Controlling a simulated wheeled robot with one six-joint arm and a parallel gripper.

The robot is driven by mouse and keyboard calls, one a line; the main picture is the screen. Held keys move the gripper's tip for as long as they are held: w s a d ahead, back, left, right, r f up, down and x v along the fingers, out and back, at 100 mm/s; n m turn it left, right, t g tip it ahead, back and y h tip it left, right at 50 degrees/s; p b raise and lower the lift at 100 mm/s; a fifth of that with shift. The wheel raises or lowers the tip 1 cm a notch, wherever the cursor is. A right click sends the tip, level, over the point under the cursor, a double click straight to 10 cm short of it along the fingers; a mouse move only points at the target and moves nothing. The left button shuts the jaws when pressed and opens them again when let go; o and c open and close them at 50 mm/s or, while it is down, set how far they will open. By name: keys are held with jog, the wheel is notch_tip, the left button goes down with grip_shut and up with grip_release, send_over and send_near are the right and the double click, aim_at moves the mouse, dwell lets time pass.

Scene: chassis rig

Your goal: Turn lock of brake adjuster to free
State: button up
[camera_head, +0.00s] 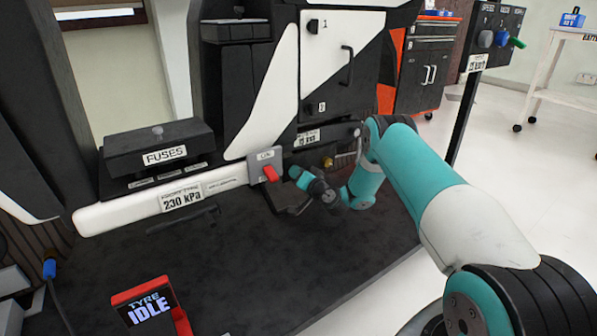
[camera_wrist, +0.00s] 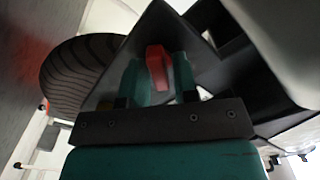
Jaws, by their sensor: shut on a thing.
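In the wrist view a small red piece (camera_wrist: 157,62) stands between the teal fingers of my gripper (camera_wrist: 157,75), against a black surface. My gripper is shut on it. In the head view my gripper (camera_head: 297,174) is low at the black machine's front, just right of a red lever (camera_head: 271,174) on a grey plate (camera_head: 260,157). I cannot tell whether this lever and the held piece are the same. No label reading brake adjuster or free is legible, and the lock's position cannot be read.
A dark fuse box (camera_head: 160,148) and a tyre-pressure label (camera_head: 182,200) are to the left. A red-framed tyre display (camera_head: 148,305) reads IDLE in front. In the wrist view a tyre (camera_wrist: 75,75) is at left. Open floor (camera_head: 525,190) lies to the right.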

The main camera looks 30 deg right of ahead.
jog(key=shift+f+m+p, duration=0.15)
jog(key=shift+m+p, duration=0.4)
jog(key=shift+m, duration=1.95)
jog(key=shift+f+m+p, duration=0.1)
jog(key=shift+m+p, duration=0.45)
jog(key=shift+m, duration=1.95)
jog(key=shift+s, duration=0.1)
jog(key=shift+d, duration=0.1)
jog(key=o, duration=0.7)
